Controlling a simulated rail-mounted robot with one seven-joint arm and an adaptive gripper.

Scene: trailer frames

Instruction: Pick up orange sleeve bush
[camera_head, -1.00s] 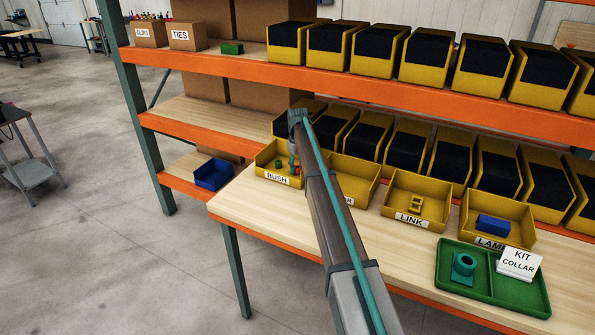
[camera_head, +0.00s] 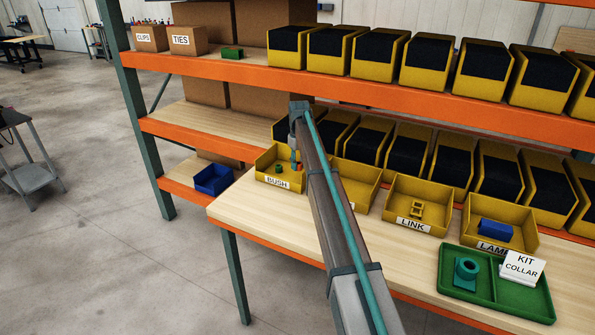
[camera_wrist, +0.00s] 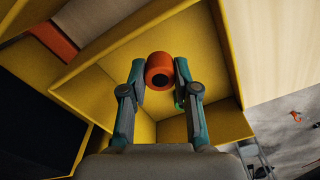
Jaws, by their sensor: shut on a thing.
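The orange sleeve bush (camera_wrist: 159,70) is between the two fingertips of my gripper (camera_wrist: 159,83) in the wrist view, and the fingers are shut on its sides. Its dark bore faces the camera. In the head view, the bush (camera_head: 299,167) shows as a small orange spot at the end of my arm, over the yellow BUSH bin (camera_head: 265,160). My arm partly hides it there. A green bush (camera_head: 278,169) lies inside the same bin. A bit of green (camera_wrist: 179,103) shows behind the right finger in the wrist view.
Yellow bins stand to the right, including LINK (camera_head: 397,211) and LAMP (camera_head: 479,227). An orange shelf beam (camera_head: 400,101) runs above the bins. The table front (camera_head: 300,230) is clear.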

